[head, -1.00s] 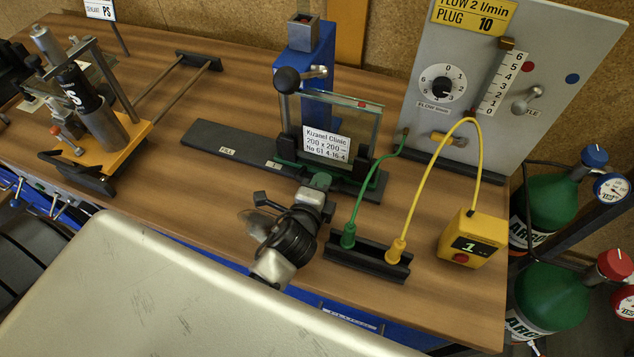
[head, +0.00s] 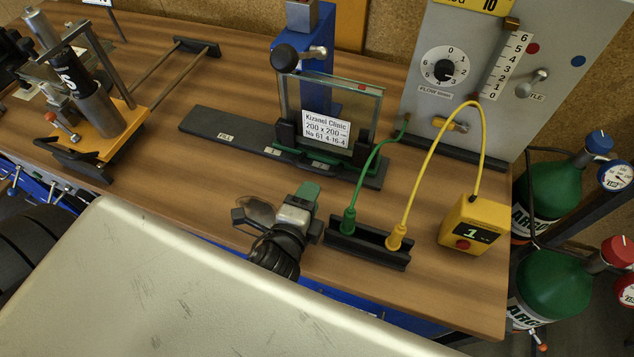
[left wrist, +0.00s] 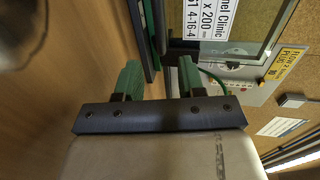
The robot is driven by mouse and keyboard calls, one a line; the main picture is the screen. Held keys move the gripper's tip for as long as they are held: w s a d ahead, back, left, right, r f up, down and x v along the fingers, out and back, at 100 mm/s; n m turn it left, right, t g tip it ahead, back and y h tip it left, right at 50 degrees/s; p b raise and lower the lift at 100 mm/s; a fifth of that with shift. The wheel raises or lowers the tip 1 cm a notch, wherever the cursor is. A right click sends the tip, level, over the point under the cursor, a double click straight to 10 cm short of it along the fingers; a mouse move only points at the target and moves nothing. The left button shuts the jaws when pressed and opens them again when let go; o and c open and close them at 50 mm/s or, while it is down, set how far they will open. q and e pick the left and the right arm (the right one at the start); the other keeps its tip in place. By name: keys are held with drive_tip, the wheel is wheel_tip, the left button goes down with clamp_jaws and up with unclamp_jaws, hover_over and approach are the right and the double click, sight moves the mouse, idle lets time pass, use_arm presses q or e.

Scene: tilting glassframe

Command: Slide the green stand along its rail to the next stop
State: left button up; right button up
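The green stand (head: 290,161) sits toward the right end of the dark rail (head: 205,130). It holds an upright glass panel (head: 362,103) in black clamps, with a white "Kizanel Clinic" label (head: 326,129). Labels lie along the rail. My left gripper (head: 308,191), with green fingertips, is in front of the stand on the near side, apart from it. In the left wrist view my left gripper (left wrist: 160,75) has a clear gap between its fingers and holds nothing. The glass and label show beyond them. My right gripper is not in view.
A blue post (head: 318,60) with a black knob stands behind the glass. Right of the gripper is a black holder (head: 365,247) with green and yellow hoses, then a yellow box (head: 472,222). A grey flow panel (head: 490,70) stands behind. The tabletop left of the gripper is clear.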

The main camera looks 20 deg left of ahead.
use_arm(q)
drive_tip(key=shift+v, duration=1.2)
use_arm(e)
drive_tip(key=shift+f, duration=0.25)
